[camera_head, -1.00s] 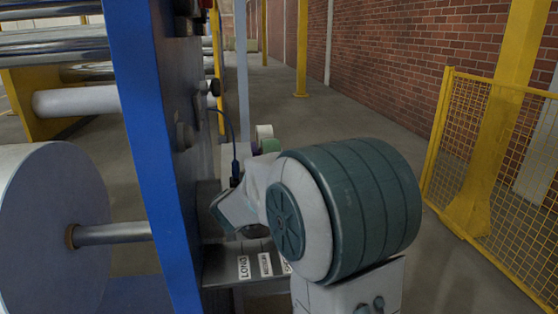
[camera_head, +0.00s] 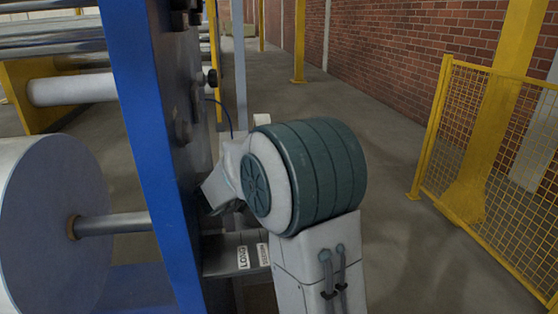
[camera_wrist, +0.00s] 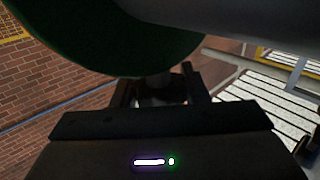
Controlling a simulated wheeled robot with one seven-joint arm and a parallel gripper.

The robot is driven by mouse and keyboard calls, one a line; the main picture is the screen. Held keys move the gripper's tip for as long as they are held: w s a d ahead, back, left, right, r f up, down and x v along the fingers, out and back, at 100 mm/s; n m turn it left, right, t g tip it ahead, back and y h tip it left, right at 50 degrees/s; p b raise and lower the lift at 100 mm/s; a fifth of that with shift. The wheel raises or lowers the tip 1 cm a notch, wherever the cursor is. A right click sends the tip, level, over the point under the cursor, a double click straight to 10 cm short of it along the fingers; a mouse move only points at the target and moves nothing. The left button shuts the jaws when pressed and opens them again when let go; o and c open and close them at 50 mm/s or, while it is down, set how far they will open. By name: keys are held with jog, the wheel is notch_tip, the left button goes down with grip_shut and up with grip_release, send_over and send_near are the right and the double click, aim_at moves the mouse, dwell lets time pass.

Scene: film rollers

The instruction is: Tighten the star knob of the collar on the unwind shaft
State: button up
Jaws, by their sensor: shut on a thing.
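In the wrist view my gripper (camera_wrist: 160,95) is shut on a small grey piece (camera_wrist: 154,82), which looks like the star knob or its stem. The fingers hide most of it, so its lobes cannot be made out. A large dark green round part (camera_wrist: 110,40), seemingly the collar, lies just beyond the fingertips. A thick grey bar (camera_wrist: 235,28), seemingly the unwind shaft, crosses at the upper right. In the head view the unwind shaft (camera_head: 115,224) carries a big white roll (camera_head: 45,225) left of the blue frame.
The blue machine frame (camera_head: 150,140) stands close left of my arm. A metal shelf with a LONG label (camera_head: 243,257) lies below it. A yellow mesh fence (camera_head: 490,150) stands at the right, with open floor between.

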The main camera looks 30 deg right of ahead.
jog(key=o, duration=1)
jog(key=shift+r, duration=0.15)
jog(key=shift+r, duration=0.35)
jog(key=r, duration=0.2)
jog(key=s+r, duration=0.1)
jog(key=r, duration=0.1)
jog(key=shift+d, duration=0.4)
jog(key=s+d+r, duration=0.4)
jog(key=s, duration=0.1)
jog(key=s+d+r, duration=0.2)
jog(key=d, duration=0.1)
jog(key=shift+s, duration=0.35)
jog(key=shift+w+r, duration=0.1)
